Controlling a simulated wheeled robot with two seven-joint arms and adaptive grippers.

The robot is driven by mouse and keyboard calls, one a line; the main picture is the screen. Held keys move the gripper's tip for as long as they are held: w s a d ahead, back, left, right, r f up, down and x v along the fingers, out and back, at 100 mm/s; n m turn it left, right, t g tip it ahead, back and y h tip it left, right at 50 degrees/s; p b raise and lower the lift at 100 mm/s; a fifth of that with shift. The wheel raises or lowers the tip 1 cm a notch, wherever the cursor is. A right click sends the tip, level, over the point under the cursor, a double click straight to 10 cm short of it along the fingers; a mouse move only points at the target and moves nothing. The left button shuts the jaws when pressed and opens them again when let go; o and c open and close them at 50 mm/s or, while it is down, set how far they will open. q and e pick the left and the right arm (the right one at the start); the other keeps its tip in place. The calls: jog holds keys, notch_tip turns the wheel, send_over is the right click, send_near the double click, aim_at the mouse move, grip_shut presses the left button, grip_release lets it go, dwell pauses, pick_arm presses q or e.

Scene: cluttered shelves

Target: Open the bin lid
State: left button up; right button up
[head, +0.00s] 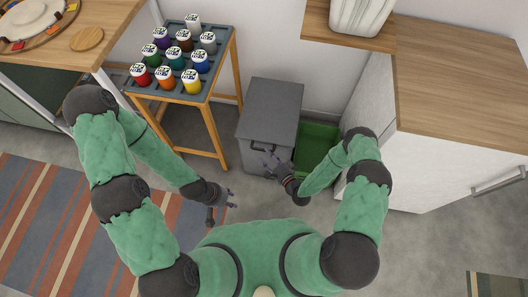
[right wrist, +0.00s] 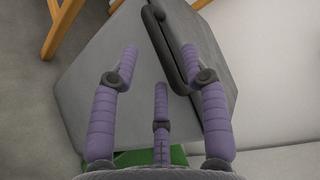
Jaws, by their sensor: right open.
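The grey bin (head: 269,118) stands on the floor at the centre of the head view, with its dark grey lid (head: 272,96) lying shut on top. In the right wrist view the bin (right wrist: 110,85) fills the middle and the lid edge (right wrist: 192,65) runs along its right side. My right gripper (head: 274,160) is open and empty at the bin's front, its fingers pointing toward the bin; it also shows in the right wrist view (right wrist: 160,65). I cannot tell whether a finger touches the lid. My left gripper (head: 222,205) is lower left of the bin, apart from it, its fingers seemingly spread.
A green bin (head: 318,145) stands right beside the grey one. A wooden stand (head: 205,98) with several coloured jars is to the left. A white cabinet (head: 440,140) with a wooden top is to the right. A striped rug (head: 40,225) lies at lower left.

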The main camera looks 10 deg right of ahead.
jog(key=shift+b+x, duration=0.4)
jog(key=shift+x, duration=1.45)
jog(key=shift+r, duration=0.1)
grip_shut()
